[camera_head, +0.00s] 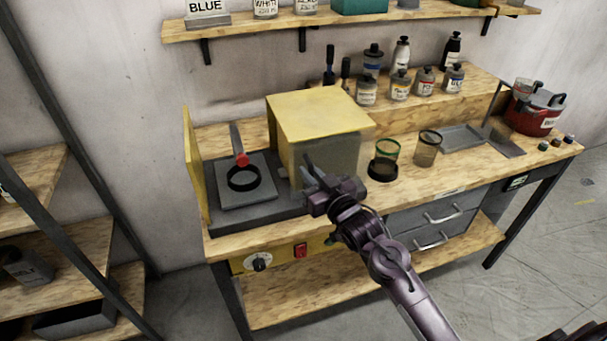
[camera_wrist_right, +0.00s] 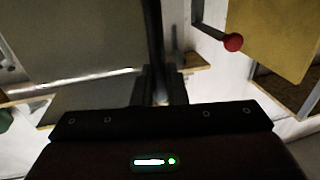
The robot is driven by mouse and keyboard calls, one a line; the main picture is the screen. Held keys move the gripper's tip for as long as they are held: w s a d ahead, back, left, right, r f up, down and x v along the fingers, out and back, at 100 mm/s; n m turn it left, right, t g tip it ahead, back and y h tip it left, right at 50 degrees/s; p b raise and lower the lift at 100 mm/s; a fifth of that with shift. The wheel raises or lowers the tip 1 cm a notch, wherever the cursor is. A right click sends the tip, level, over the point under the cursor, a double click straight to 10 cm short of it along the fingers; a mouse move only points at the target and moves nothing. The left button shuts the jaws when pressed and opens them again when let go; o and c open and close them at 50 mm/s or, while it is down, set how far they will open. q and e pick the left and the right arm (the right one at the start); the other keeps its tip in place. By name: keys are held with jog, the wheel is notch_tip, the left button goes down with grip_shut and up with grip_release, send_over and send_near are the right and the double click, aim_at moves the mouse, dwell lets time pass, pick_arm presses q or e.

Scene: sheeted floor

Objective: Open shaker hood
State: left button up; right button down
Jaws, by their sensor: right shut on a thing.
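The shaker hood (camera_head: 318,115) is a yellow box with a grey see-through front. It sits over the right part of the shaker, and the left part is uncovered. There the grey shaker platform (camera_head: 240,203) shows, with a black ring and a red-knobbed rod (camera_head: 239,150). A yellow end wall (camera_head: 195,165) stands at its left. My right gripper (camera_head: 312,178) is at the hood's front left edge, shut on the hood. In the right wrist view, the gripper (camera_wrist_right: 160,88) closes around a dark upright edge beside the grey panel (camera_wrist_right: 95,45). My left gripper is out of view.
A green-rimmed glass (camera_head: 387,150) on a black base and a brownish glass (camera_head: 427,148) stand right of the hood. Several bottles (camera_head: 400,85) stand on the raised shelf behind. A red pot (camera_head: 535,112) and a grey tray (camera_head: 462,138) are at the right.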

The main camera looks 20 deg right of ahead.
jog(key=c, duration=1.6)
grip_release()
jog(key=shift+d, duration=0.1)
jog(key=shift+o, duration=0.2)
jog(key=shift+s, duration=0.1)
jog(key=s+d+b, duration=0.1)
jog(key=s+b, duration=0.1)
jog(key=s, duration=0.5)
jog(key=shift+s+d, duration=0.2)
jog(key=shift+d, duration=0.05)
